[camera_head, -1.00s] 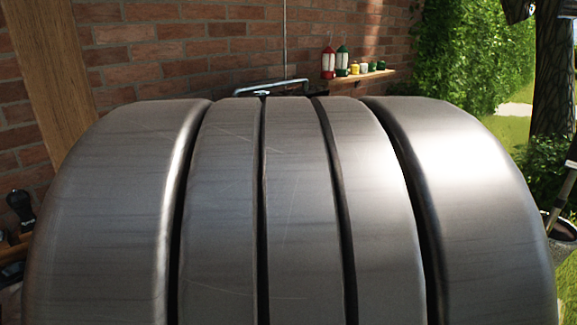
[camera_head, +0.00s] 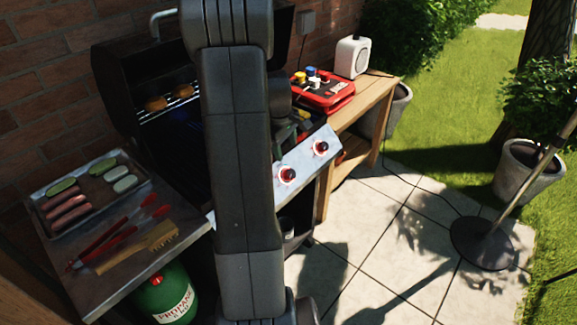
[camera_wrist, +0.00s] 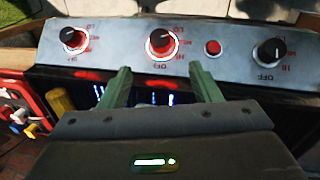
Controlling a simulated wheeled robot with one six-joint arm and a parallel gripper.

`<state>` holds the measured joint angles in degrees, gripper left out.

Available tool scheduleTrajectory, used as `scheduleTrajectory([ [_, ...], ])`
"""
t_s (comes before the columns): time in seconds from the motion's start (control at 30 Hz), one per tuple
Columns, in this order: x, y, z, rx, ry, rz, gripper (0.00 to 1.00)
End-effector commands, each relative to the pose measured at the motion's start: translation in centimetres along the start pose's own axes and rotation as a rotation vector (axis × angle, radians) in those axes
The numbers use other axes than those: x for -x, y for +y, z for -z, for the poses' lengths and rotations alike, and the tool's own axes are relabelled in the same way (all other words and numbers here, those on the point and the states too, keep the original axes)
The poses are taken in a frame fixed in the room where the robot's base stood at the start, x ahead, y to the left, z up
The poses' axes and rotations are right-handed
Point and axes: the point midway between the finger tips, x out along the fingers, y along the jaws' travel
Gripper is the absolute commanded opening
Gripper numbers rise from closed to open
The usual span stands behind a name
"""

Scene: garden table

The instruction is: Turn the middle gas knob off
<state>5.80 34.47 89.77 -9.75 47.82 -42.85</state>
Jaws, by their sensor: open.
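A sloped steel control panel (camera_wrist: 190,72) runs across the wrist view. Its middle gas knob (camera_wrist: 160,45) is black with a red-lit ring. A second red-lit knob (camera_wrist: 72,38) is on the left and an unlit black knob (camera_wrist: 270,52) on the right. My gripper (camera_wrist: 160,78) is open and empty, its two green fingers apart below the middle knob; I see no contact with it. In the head view the middle knob (camera_head: 287,175) and one end knob (camera_head: 321,148) show. My arm hides the other knob and most of my gripper.
A red button (camera_wrist: 213,47) sits between two knobs. The grill's black lid (camera_head: 130,75) is up, with food on the grate; blue light glows in the wrist view. A food tray (camera_head: 146,191) and tongs lie left. A red case (camera_head: 322,97) stands on the wooden table.

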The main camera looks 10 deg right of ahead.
Motion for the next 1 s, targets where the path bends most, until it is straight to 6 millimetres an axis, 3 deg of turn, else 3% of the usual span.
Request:
scheduleTrajectory([
  [0.4,-7.8,-0.2,-0.1,-0.001,-0.003,0.005,0.57],
  [0.6,-10.7,-0.1,-0.1,0.0,-0.002,0.003,0.57],
  [1.0,-12.6,-0.1,-0.1,-0.001,0.0,0.002,0.57],
])
